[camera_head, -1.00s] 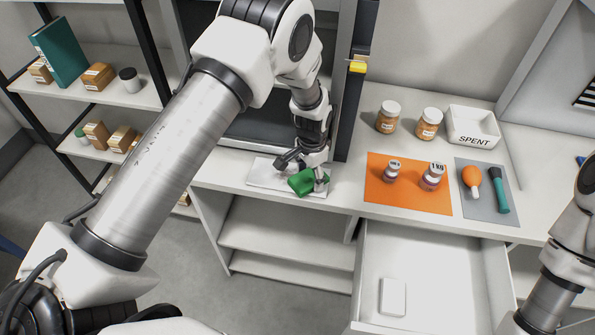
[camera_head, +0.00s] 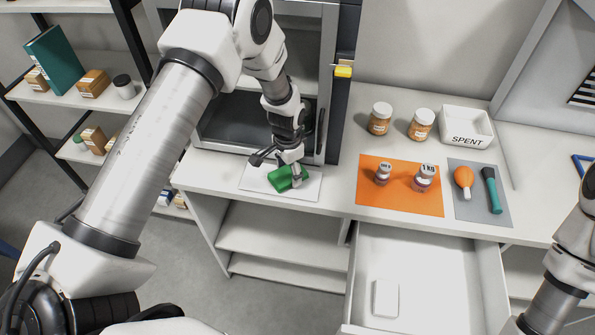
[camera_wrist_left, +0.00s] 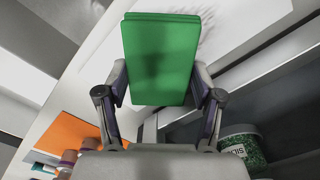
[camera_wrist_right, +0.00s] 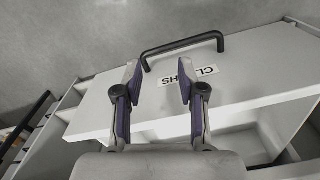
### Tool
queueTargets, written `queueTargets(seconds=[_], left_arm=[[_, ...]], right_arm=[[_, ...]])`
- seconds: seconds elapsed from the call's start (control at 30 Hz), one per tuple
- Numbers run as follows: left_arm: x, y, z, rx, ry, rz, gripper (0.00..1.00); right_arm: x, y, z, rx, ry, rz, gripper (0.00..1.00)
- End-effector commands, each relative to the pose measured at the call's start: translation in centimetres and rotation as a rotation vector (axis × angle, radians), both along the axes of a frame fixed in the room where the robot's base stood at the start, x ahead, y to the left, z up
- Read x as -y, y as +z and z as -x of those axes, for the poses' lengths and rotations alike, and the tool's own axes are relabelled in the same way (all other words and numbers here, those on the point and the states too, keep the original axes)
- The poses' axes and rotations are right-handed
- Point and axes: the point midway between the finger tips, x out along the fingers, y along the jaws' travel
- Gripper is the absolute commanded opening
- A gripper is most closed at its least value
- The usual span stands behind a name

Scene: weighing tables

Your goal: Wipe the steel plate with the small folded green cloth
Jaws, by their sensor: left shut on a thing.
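The small folded green cloth (camera_head: 285,180) is held in my left gripper (camera_head: 293,172), which is shut on it. The cloth is over the middle of the pale steel plate (camera_head: 310,191) and appears to touch it. In the left wrist view the cloth (camera_wrist_left: 160,55) stands out between the two fingers (camera_wrist_left: 160,92), with grey smudge marks on the plate (camera_wrist_left: 235,22) beside it. The part of the plate beneath the cloth is hidden. My right gripper (camera_wrist_right: 158,82) is open and empty, in front of a drawer front labelled for cloths (camera_wrist_right: 240,75).
A glass-fronted cabinet (camera_head: 230,133) stands just behind the plate. An open drawer (camera_head: 435,285) juts out below, holding a white block (camera_head: 385,298).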

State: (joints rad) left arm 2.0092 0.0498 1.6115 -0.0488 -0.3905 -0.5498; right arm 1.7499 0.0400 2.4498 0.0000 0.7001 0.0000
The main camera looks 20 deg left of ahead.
Motion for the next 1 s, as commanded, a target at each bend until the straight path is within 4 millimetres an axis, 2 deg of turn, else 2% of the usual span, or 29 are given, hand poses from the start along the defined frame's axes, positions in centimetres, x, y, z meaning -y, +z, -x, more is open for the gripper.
queueTargets(seconds=[0.3,0.57,0.8,1.0], left_arm=[[-2.8,-0.3,0.9,-0.006,0.002,0.001,0.39],[-4.1,-0.4,1.2,-0.006,0.003,0.001,0.39],[-6.4,-0.6,1.8,-0.007,0.003,0.002,0.39],[-6.9,-0.8,1.9,-0.008,0.0,0.0,0.39]], right_arm=[[0.0,0.5,0.0,0.0,0.0,0.0,0.4],[0.0,0.7,0.0,0.0,0.0,0.0,0.4],[0.0,1.3,0.0,0.0,0.0,0.0,0.4],[0.0,1.3,0.0,0.0,0.0,0.0,0.4]])
